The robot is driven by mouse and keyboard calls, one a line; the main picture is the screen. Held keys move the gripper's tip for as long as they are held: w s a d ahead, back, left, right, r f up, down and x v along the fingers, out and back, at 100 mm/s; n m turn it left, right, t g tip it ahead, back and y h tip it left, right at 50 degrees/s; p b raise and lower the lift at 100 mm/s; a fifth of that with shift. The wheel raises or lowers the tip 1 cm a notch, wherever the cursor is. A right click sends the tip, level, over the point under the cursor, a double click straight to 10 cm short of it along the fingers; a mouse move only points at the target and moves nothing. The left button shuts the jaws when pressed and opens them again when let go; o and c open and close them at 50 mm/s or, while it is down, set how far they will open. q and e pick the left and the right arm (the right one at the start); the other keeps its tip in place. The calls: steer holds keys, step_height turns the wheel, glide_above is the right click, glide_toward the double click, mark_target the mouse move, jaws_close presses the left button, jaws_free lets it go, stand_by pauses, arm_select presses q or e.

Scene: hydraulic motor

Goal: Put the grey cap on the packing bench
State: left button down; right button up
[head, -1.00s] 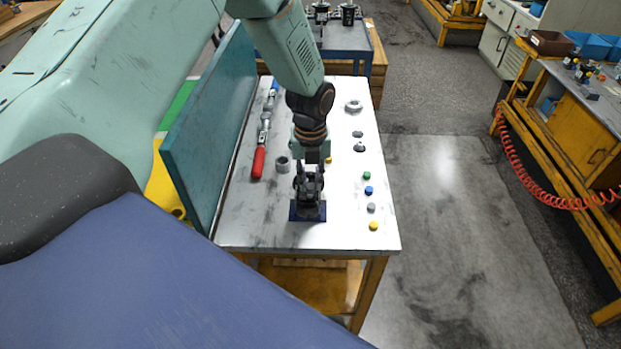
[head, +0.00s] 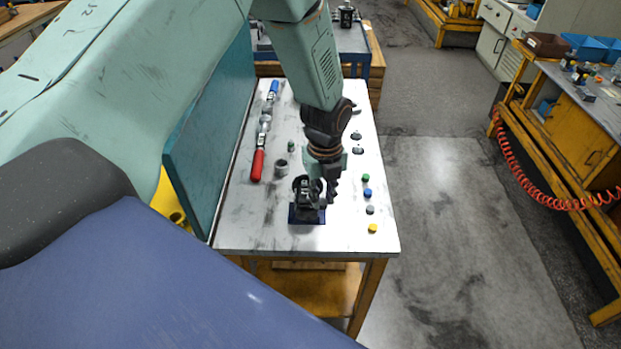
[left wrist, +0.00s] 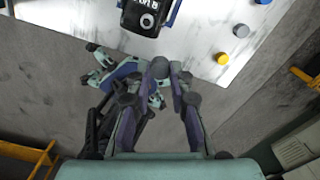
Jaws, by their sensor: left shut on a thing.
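My left gripper (head: 332,194) is just right of the black motor (head: 305,192), above the white table. In the left wrist view its fingertips (left wrist: 166,70) are closed around a small grey round piece, which looks like a grey cap (left wrist: 160,67). The motor stands on a dark blue base (head: 307,216); its end shows at the top of the left wrist view (left wrist: 144,16). Another grey cap (head: 370,210) lies on the table in a row with a green (head: 366,177), a blue (head: 367,193) and a yellow cap (head: 373,228). I cannot tell which bench is the packing bench.
A red-handled tool (head: 258,165) and a grey ring (head: 281,167) lie on the left of the table, beside a teal panel (head: 205,140). A yellow bench (head: 575,125) with blue bins (head: 590,46) stands at right, with a red coiled hose (head: 530,185). The floor between is clear.

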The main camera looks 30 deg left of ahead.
mark_target(347, 254)
arm_select(q)
steer(key=s+d+f+n+b, duration=0.4)
steer(key=d+f+n+b, duration=0.3)
steer(key=d+f+n, duration=0.25)
steer(key=s+a+f+n+b, duration=0.1)
steer(key=s+f+n+b, duration=0.7)
steer(key=n, duration=0.7)
step_height(347, 254, down, 4)
steer(key=shift+s+f+n, duration=0.2)
steer(key=shift+s+n, duration=0.15)
steer(key=shift+s, duration=0.6)
steer(key=shift+d, duration=0.1)
